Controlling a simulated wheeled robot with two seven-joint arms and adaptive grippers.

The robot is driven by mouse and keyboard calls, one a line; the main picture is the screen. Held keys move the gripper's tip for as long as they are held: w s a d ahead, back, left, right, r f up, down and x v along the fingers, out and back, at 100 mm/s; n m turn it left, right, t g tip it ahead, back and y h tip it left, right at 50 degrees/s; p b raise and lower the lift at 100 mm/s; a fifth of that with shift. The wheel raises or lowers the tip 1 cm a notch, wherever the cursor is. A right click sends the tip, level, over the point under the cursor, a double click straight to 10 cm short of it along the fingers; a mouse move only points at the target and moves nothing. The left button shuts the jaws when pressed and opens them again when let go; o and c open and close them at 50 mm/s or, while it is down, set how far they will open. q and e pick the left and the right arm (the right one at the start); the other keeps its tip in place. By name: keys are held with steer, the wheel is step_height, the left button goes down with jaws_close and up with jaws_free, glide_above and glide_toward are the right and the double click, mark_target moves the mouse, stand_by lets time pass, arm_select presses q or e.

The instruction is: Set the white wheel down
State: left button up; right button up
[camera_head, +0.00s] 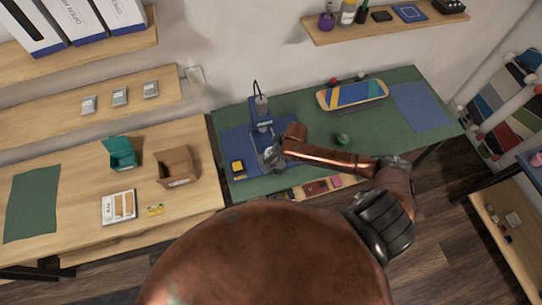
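My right arm comes in from the right, and its gripper (272,156) is low over the blue mat (234,146), just in front of the blue press (261,118). A small pale patch shows at the fingers. It is too small to tell whether this is the white wheel or part of the gripper, and whether the fingers are open or shut. I cannot make out the white wheel for sure anywhere else. My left gripper is not in view.
A skateboard deck (352,95) with red wheels near it lies at the back of the green bench (308,112). A yellow-black item (238,168) is on the blue mat. A small green round thing (342,139) stands mid-bench. A cardboard box (177,167) is on the left table.

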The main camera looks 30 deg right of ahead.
steer(key=shift+w+d+f, duration=0.1)
steer(key=shift+w+f, duration=0.35)
steer(key=shift+f, duration=0.1)
steer(key=shift+w+f, duration=0.2)
steer(key=shift+f, duration=1.55)
steer(key=shift+f, duration=0.1)
steer(key=o, duration=1.3)
steer(key=shift+d, duration=0.1)
steer(key=v, duration=1.2)
steer(key=shift+d, duration=0.1)
